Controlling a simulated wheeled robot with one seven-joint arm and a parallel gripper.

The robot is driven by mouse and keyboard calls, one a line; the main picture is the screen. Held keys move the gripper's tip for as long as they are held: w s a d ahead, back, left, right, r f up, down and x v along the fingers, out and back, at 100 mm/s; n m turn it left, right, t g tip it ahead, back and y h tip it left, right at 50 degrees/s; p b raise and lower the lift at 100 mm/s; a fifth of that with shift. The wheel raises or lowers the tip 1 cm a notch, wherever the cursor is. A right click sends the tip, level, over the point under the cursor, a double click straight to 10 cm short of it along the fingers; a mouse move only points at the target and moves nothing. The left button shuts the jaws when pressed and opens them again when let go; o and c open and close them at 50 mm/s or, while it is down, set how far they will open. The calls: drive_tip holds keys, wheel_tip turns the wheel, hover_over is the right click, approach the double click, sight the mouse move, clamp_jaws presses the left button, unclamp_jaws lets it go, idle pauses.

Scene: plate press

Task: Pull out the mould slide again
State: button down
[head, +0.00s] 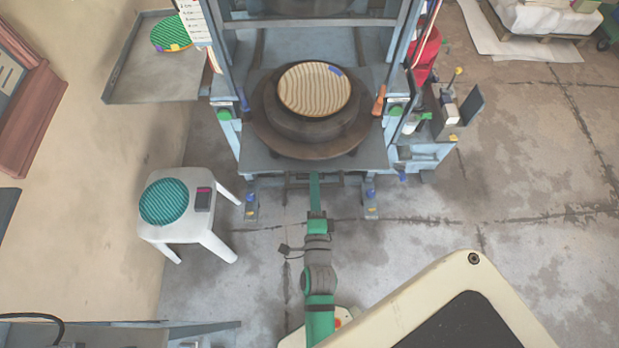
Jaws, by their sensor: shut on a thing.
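The mould slide (258,165) is a grey-blue flat tray at the front of the press. It carries a dark round mould (270,138), which stands largely forward of the press's upper cross beam. A beige striped round plate (314,88) with a small blue patch lies on top of the mould. My gripper (315,178) is at the slide's front edge, in the middle, shut on the dark handle bar (297,183) just below that edge. The fingertips are small here, and the slide's edge partly hides their hold.
A white stool (185,232) with a green striped disc (164,201) and a small dark device stands to the left. A side shelf (135,90) with discs is at upper left. A red bucket (424,55) is behind right. Floor at right is open.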

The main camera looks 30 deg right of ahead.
drive_tip(key=shift+d, duration=0.1)
drive_tip(key=c, duration=2.1)
unclamp_jaws()
drive_tip(key=shift+s, duration=0.1)
drive_tip(key=v, duration=1)
drive_tip(key=shift+s+a, duration=0.2)
drive_tip(key=shift+s, duration=0.1)
drive_tip(key=s+a+r+n+y, duration=0.1)
drive_tip(key=s+a+n+y, duration=0.2)
drive_tip(key=a+n, duration=0.2)
drive_tip(key=s+a+r+n+y, duration=0.1)
drive_tip(key=s+a+n+y, duration=0.2)
drive_tip(key=n, duration=0.8)
drive_tip(key=s+a+r+n+y, duration=0.2)
drive_tip(key=s+a+n+y, duration=0.1)
drive_tip(key=a+n, duration=0.5)
drive_tip(key=shift+s, duration=0.4)
